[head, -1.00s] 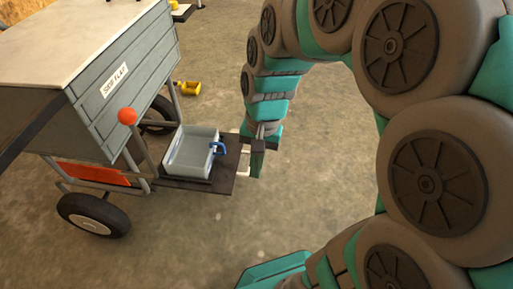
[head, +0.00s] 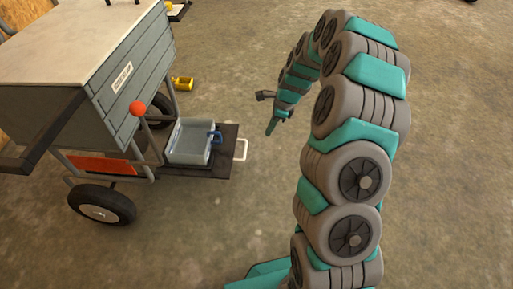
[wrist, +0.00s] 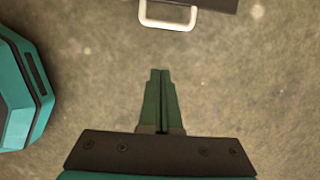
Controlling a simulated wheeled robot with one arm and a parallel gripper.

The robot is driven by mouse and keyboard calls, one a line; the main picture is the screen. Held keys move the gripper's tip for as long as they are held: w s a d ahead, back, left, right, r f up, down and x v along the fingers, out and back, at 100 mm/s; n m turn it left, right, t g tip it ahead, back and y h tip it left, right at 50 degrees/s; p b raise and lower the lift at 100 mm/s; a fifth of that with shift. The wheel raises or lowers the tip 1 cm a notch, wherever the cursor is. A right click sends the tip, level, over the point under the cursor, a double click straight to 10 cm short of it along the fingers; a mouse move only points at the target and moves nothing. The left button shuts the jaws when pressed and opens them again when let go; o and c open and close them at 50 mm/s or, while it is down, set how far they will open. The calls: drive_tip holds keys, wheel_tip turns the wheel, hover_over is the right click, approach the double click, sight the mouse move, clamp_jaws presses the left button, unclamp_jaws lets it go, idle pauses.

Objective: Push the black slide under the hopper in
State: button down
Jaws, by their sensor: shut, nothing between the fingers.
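The black slide (head: 222,163) sticks out to the right from under the grey hopper (head: 125,75). It has a white handle (head: 241,149) on its outer end and carries a grey bin (head: 188,141) with a blue handle. My gripper (head: 271,128) is to the right of the slide, apart from it, with its green fingers pointing down. In the wrist view the fingers (wrist: 161,72) are shut together and empty. The white handle (wrist: 168,23) and a dark edge of the slide (wrist: 218,3) show at the top, beyond the fingertips.
The hopper stands on a wheeled cart with a black tyre (head: 101,205) and an orange panel (head: 101,165). The concrete floor right of the slide is clear.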

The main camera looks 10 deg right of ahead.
sight(182, 145)
drive_tip(key=w+a+f+b, duration=0.1)
drive_tip(key=w+a+f, duration=0.1)
drive_tip(key=a+f, duration=0.4)
drive_tip(key=shift+w+f+b, duration=0.2)
drive_tip(key=shift+f+b, duration=0.15)
drive_tip(key=shift+f, duration=2)
drive_tip(key=shift+a, duration=0.1)
drive_tip(key=w+a+p, duration=0.2)
drive_tip(key=a+p, duration=0.2)
drive_tip(key=a, duration=0.4)
drive_tip(key=w+a+p, duration=0.3)
drive_tip(key=a, duration=0.5)
drive_tip(key=w+a+p, duration=0.3)
drive_tip(key=a+p, duration=0.1)
drive_tip(key=a, duration=0.4)
drive_tip(key=shift+a+p, duration=0.3)
drive_tip(key=shift+a, duration=0.1)
drive_tip(key=shift+w+a, duration=0.25)
drive_tip(key=shift+a, duration=0.25)
